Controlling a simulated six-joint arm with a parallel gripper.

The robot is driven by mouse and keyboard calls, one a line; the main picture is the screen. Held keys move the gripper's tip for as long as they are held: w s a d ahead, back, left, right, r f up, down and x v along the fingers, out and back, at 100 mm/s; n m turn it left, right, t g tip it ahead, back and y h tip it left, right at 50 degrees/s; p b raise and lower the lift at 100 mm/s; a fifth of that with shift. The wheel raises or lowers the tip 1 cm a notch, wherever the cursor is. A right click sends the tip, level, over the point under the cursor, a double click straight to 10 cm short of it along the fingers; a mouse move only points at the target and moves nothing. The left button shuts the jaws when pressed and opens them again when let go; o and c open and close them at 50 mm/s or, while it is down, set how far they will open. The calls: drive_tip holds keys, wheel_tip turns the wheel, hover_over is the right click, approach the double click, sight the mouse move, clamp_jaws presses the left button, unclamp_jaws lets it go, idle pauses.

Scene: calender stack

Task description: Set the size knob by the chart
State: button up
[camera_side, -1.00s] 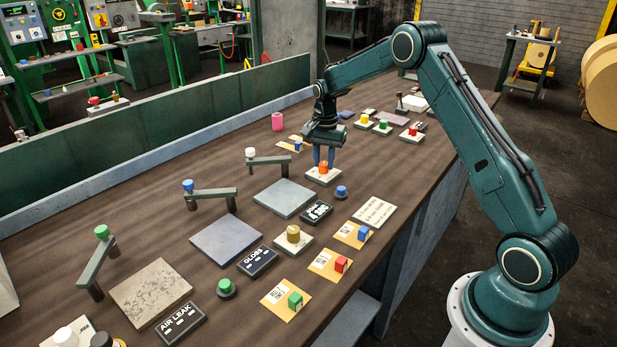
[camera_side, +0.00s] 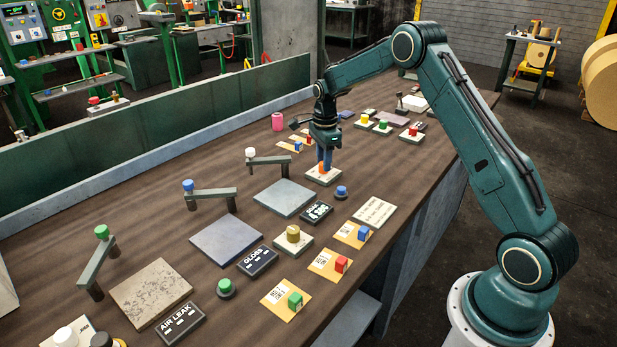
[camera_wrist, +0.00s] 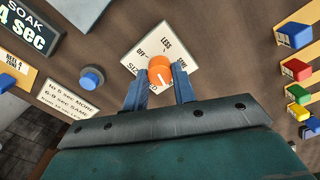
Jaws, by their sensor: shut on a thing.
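The orange size knob (camera_wrist: 161,70) stands on a white plate (camera_wrist: 135,59) with words around it; OFF and LESS are readable, others partly covered. My gripper (camera_wrist: 160,88) is shut on the knob, one blue finger on each side. A white mark on the knob points toward my gripper in the wrist view. In the side view the knob's plate (camera_side: 313,178) lies flat below my gripper (camera_side: 325,163). The dark SOAK display (camera_wrist: 27,32) shows 4 sec.
A blue button (camera_side: 341,192) is close beside the knob plate. A grey pad (camera_side: 284,198) and a brass-coloured knob (camera_side: 293,234) are nearer the camera. Yellow cards with coloured blocks (camera_side: 341,265) line the front edge. A pink cylinder (camera_side: 277,121) stands behind.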

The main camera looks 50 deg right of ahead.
idle(0.3)
drive_tip(key=o, duration=1)
wheel_tip(320, 180, up, 14)
drive_tip(key=shift+f, duration=0.1)
idle(0.3)
